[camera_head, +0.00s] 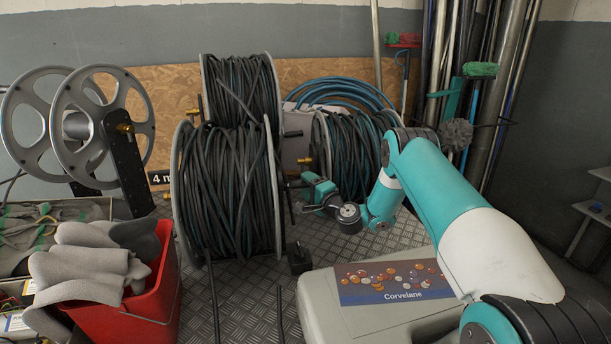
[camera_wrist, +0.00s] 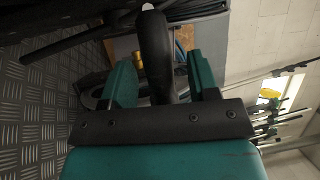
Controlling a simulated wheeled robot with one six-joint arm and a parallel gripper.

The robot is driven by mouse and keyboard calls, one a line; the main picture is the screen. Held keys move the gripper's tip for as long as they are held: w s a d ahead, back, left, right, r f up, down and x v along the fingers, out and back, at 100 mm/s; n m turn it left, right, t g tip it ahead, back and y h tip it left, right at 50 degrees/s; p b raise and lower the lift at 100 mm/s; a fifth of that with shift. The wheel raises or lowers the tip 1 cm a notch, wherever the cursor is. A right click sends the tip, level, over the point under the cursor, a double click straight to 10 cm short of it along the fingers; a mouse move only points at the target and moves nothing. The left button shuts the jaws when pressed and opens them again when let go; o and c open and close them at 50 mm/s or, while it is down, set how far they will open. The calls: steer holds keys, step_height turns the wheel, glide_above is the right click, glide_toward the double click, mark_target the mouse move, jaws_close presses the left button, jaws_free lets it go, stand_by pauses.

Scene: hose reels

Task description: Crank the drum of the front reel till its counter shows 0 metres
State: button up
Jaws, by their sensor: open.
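The front reel (camera_head: 228,195) is a large grey-flanged drum wound with dark hose, left of centre in the head view. A black plate with white figures starting "4 m" (camera_head: 160,178) shows at its left edge, partly hidden by the flange; I cannot tell whether it is this reel's counter. My gripper (camera_head: 310,188) is at the reel's right side, next to its dark crank arm (camera_head: 285,180). In the wrist view, a dark rounded handle (camera_wrist: 155,50) stands between the open teal fingers of my gripper (camera_wrist: 163,80). I cannot tell whether they touch it.
More wound reels stand behind, one with dark hose (camera_head: 240,88) and one with blue-green hose (camera_head: 352,150). An empty grey reel (camera_head: 82,125) is at left. A red bucket of gloves (camera_head: 150,305) and a grey case (camera_head: 330,315) stand in front, with tread-plate surface (camera_head: 245,290) between.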

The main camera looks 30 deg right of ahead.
steer(key=shift+w, duration=0.65)
jaws_close()
steer(key=shift+r, duration=0.15)
